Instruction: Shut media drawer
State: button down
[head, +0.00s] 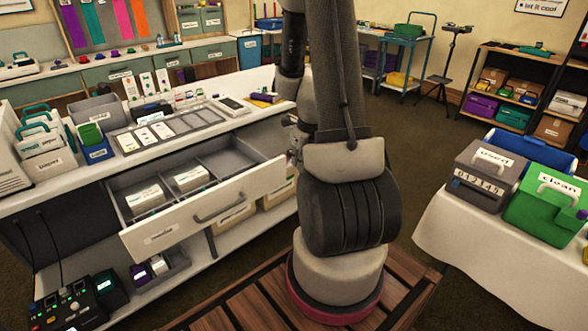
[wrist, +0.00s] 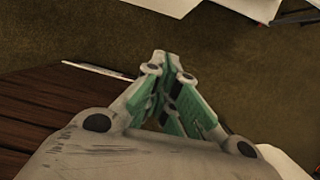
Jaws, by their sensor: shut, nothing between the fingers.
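The media drawer (head: 258,188) is open in the head view, pulled well out from the white counter. Its white front has a grey bar handle (head: 219,208) and a label too small to read. Small labelled boxes (head: 190,178) lie in its grey compartments. My gripper (wrist: 168,78) is shut and empty in the wrist view, with green-lined fingers over brown floor. In the head view my arm stands right of the drawer and mostly hides the gripper; contact with the drawer cannot be told.
The counter top (head: 257,82) carries trays, cards and boxes. A lower shelf (head: 196,269) runs under the drawer. A white-covered table (head: 462,240) with a grey case (head: 485,174) and a green case (head: 548,208) stands at right. Open floor lies behind my arm.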

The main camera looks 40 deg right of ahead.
jog(key=w+f, duration=0.6)
jog(key=f, duration=0.2)
jog(key=shift+a+f, duration=0.15)
jog(key=shift+f, duration=0.2)
jog(key=shift+w, duration=0.15)
